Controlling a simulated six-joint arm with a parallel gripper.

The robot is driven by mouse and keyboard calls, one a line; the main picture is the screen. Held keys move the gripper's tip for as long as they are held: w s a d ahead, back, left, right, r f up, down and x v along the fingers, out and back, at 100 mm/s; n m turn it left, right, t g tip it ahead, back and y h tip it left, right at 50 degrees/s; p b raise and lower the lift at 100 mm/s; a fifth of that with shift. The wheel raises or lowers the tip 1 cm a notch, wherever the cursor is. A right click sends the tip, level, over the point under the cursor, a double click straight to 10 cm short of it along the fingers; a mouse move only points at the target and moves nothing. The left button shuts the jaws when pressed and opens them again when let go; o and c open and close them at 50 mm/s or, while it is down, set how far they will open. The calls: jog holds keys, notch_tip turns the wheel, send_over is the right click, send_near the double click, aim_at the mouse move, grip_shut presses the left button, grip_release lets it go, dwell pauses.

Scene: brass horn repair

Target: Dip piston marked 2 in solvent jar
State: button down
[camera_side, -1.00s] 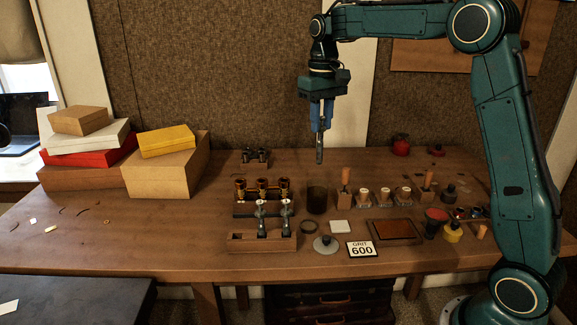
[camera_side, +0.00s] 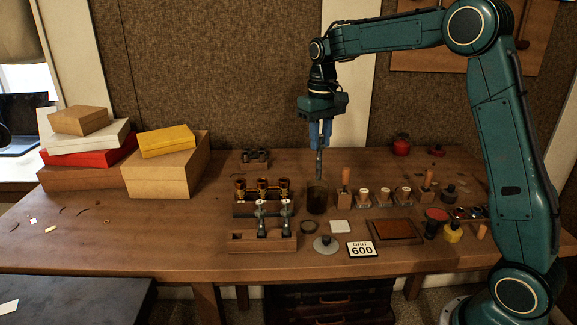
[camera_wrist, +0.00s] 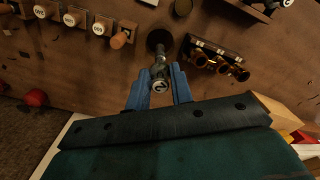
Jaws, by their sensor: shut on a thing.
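My gripper (camera_side: 320,146) is shut on a grey metal piston (camera_side: 319,165). In the wrist view the piston (camera_wrist: 160,72) sits between the blue fingers, and its round cap carries a 2. The piston hangs nearly upright. The dark brown glass solvent jar (camera_side: 317,200) stands open on the bench right below; its dark mouth shows in the wrist view (camera_wrist: 158,37). The piston's lower end is at about the height of the jar's rim; I cannot tell whether it is inside the mouth.
A wooden rack (camera_side: 262,243) holds two other pistons, left of the jar. Brass valve casings (camera_side: 263,188) stand behind it. A GRIT 600 card (camera_side: 361,249) and grey lid (camera_side: 326,245) lie in front.

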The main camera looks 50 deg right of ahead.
aim_at(318, 179)
jog(key=shift+f, duration=3.65)
jog(key=shift+f, duration=0.25)
jog(key=shift+r, duration=0.2)
dwell(3.0)
jog(key=shift+r, duration=1.35)
